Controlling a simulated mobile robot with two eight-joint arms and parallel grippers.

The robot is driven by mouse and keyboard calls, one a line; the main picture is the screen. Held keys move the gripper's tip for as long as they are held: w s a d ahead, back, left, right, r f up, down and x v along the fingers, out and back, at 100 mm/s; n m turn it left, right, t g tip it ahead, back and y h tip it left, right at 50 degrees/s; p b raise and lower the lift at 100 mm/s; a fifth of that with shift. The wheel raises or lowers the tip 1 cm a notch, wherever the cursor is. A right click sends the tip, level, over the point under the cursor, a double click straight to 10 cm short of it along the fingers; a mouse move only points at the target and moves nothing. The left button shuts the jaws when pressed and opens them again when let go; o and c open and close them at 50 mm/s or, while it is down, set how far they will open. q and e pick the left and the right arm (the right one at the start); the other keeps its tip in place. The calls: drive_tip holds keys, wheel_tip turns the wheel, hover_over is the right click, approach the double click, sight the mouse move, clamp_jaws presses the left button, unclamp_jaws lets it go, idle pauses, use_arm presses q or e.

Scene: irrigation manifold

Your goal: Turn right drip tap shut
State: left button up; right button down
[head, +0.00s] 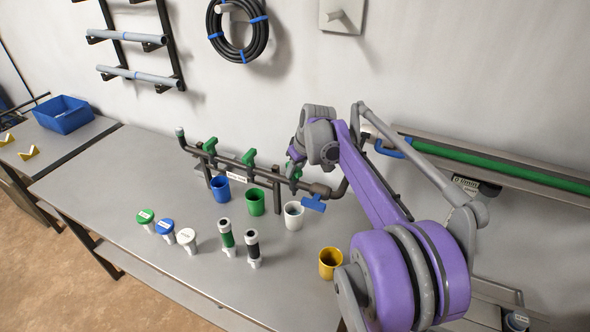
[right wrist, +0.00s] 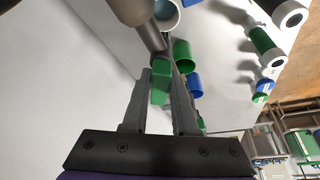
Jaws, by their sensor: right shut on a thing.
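The manifold (head: 262,172) is a dark pipe on stands along the back of the grey table, with a white label on it. It carries a left green tap (head: 210,146), a middle green tap (head: 249,157) and the right drip tap (head: 296,173), partly hidden by my gripper. My right gripper (head: 294,166) is at the right tap. In the right wrist view the green tap handle (right wrist: 160,84) is between the fingers (right wrist: 164,92), which are shut on it. The tap's exact angle is hard to tell. My left gripper is out of view.
Blue (head: 221,189), green (head: 255,203) and white (head: 293,216) cups stand before the manifold; a yellow cup (head: 330,263) stands nearer. Several capped fittings (head: 187,241) stand in front. The table's left part is clear.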

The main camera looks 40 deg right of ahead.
drive_tip(key=m+h, duration=0.1)
drive_tip(key=m, duration=0.2)
drive_tip(key=m+g+h, duration=0.1)
drive_tip(key=m, duration=0.2)
drive_tip(key=shift+a+m, duration=0.2)
drive_tip(key=shift+m, duration=0.1)
drive_tip(key=m+h, duration=0.1)
drive_tip(key=m, duration=0.2)
drive_tip(key=shift+g, duration=0.4)
drive_tip(key=shift+w+m+g+h, duration=0.1)
drive_tip(key=shift+m+g+h, duration=0.4)
drive_tip(key=shift+m, duration=1.1)
drive_tip(key=shift+p, duration=0.3)
drive_tip(key=c, duration=0.7)
unclamp_jaws()
drive_tip(key=v, duration=1)
drive_tip(key=shift+a+r, duration=0.25)
drive_tip(key=shift+r, duration=0.05)
